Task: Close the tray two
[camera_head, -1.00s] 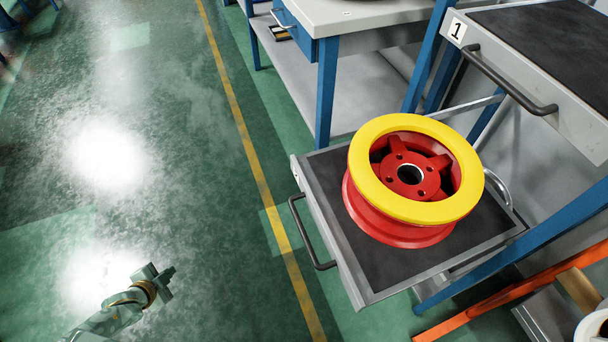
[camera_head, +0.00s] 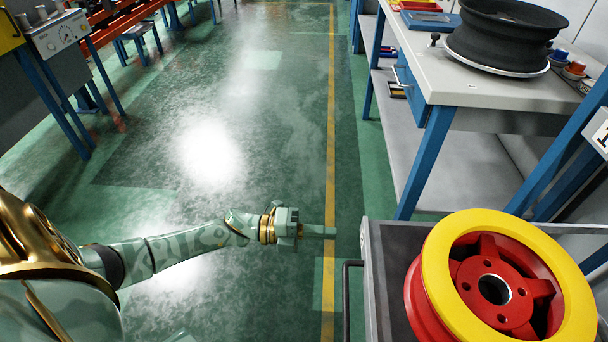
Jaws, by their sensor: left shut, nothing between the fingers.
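A pulled-out tray (camera_head: 369,285) with a grey rim and dark mat is at the lower right; its number is not visible. Its dark handle (camera_head: 347,300) is on the left side, partly cut off by the bottom edge. A red wheel with a yellow rim (camera_head: 437,262) lies on the tray. My left gripper (camera_head: 330,232) is shut and empty. In the picture it is just left of the tray's far left corner, above the handle's upper end, with a gap to the tray. My right gripper is not in view.
A workbench (camera_head: 470,92) with a black wheel (camera_head: 500,38) stands beyond the tray. A sign numbered 1 (camera_head: 603,135) is at the right edge. A gauge box (camera_head: 60,35) stands far left.

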